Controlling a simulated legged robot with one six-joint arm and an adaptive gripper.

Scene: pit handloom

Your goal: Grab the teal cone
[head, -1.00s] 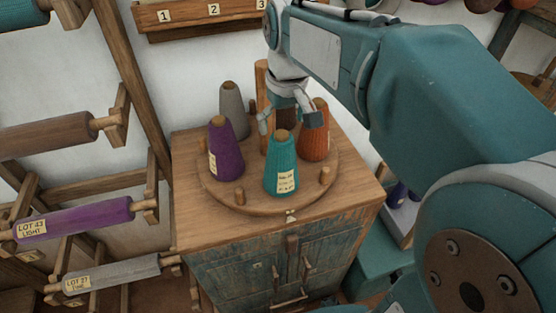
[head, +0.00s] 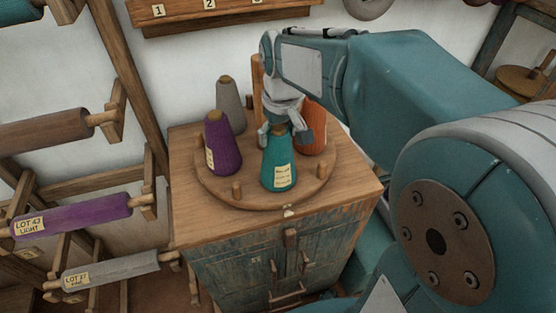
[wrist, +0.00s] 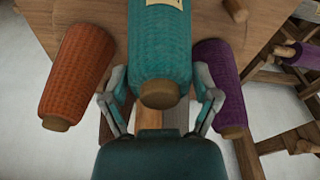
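The teal cone (head: 279,163) stands upright on the front of a round wooden turntable (head: 262,203), with a paper label facing the front. In the wrist view the teal cone (wrist: 160,45) points its brown tip toward my gripper. My gripper (head: 289,134) is at the cone's upper part, behind its tip in the head view. In the wrist view my gripper (wrist: 160,85) is open, with one finger on each side of the cone near its narrow end. Small gaps seem to show between the fingers and the cone, but contact is hard to judge.
A purple cone (head: 222,145) stands left of the teal one, an orange cone (head: 313,130) right and behind, a grey cone (head: 230,105) at the back. Short pegs (head: 236,190) rise from the turntable rim. The turntable sits on a wooden cabinet (head: 275,260).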

